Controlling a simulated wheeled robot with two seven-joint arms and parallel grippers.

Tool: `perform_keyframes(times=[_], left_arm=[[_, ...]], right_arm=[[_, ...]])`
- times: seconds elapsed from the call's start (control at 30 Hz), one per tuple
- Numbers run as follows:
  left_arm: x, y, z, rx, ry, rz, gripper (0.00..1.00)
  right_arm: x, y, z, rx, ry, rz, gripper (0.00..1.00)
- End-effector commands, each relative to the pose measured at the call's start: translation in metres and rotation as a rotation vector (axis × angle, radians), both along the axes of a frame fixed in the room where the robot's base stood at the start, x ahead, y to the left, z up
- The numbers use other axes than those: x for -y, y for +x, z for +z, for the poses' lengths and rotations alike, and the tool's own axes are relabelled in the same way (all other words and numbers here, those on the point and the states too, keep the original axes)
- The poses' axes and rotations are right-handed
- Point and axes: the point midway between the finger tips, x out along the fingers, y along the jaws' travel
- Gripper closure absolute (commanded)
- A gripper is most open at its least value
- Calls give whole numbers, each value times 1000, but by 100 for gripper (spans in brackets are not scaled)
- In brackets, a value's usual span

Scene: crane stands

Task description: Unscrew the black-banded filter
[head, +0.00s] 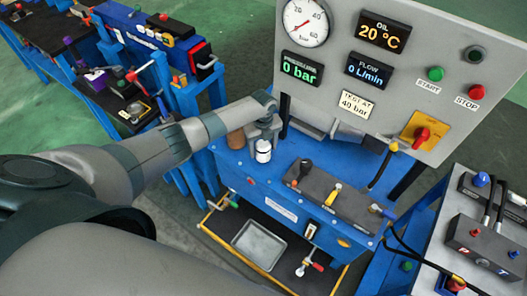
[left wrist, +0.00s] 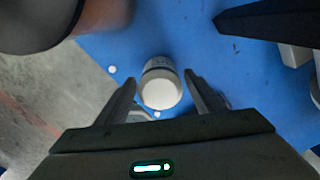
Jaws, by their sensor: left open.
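The black-banded filter (head: 263,151) is a small white canister with a dark band, upright on the blue bench top of the test stand. It also shows in the left wrist view (left wrist: 161,88), where its round white end faces the camera. My left gripper (head: 264,136) is just above and around it. In the left wrist view its two fingers (left wrist: 161,95) are open, one on each side of the filter, with a gap on both sides. The lower part of the filter is hidden from the wrist camera. My right gripper is not in view.
A brown-orange canister (head: 236,139) stands close to the left of the filter. The grey gauge panel (head: 345,100) rises behind. A dark block with levers (head: 335,195) lies to the right, and a grey tray (head: 259,245) sits below the bench.

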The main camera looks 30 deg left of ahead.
Motion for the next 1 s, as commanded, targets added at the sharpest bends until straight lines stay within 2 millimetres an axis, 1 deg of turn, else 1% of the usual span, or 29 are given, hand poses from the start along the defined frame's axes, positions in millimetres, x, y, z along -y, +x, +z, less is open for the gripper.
perform_keyframes(times=[0.17, 0.2, 0.27, 0.3, 0.33, 0.37, 0.4, 1.0], left_arm=[[0, 0, 0, 0, 0, 1, 38], [0, 0, 0, 0, 0, 1, 48], [0, 0, 0, 0, 0, 1, 62], [0, 0, 0, 0, 0, 1, 72], [0, 0, 0, 0, 0, 1, 79], [0, 0, 0, 0, 0, 1, 80], [0, 1, 0, 1, -1, 1, 85], [0, 1, 3, 2, -1, 7, 85]], right_arm=[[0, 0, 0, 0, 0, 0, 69], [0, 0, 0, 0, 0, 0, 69], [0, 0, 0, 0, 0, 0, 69], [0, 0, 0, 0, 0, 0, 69], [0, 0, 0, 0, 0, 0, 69], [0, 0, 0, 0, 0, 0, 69], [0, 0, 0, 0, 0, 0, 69], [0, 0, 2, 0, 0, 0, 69]])
